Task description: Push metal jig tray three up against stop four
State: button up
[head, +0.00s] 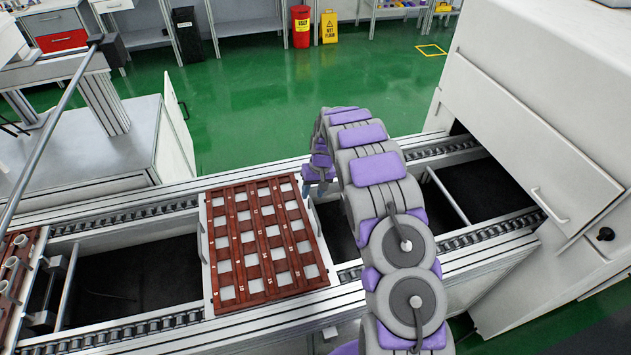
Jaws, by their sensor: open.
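A metal jig tray (207,268) lies across the conveyor rails in the middle of the view, with a reddish-brown slatted grid, pale square cells and small numbers on top. I cannot read a label naming it tray three. My gripper (320,188) is open beside the tray's far right edge, partly hidden by my arm; I cannot tell whether it touches. A thin metal bar (448,196) crosses the conveyor gap right of my arm, and another bar (67,287) crosses it at the left. Neither shows a readable number, so stop four cannot be told apart.
A second brown tray (12,290) with white cups is cut off at the left edge. A white machine housing (530,130) covers the conveyor's right end. The conveyor gap (140,278) left of the middle tray is empty. A grey bench (90,150) stands behind left.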

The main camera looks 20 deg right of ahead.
aim_at(311, 200)
notch_tip(311, 200, down, 3)
jog(key=shift+f, duration=0.1)
jog(key=shift+a+f, duration=0.2)
jog(key=shift+f, duration=0.15)
jog(key=shift+a, duration=0.1)
grip_shut()
dwell(1.2)
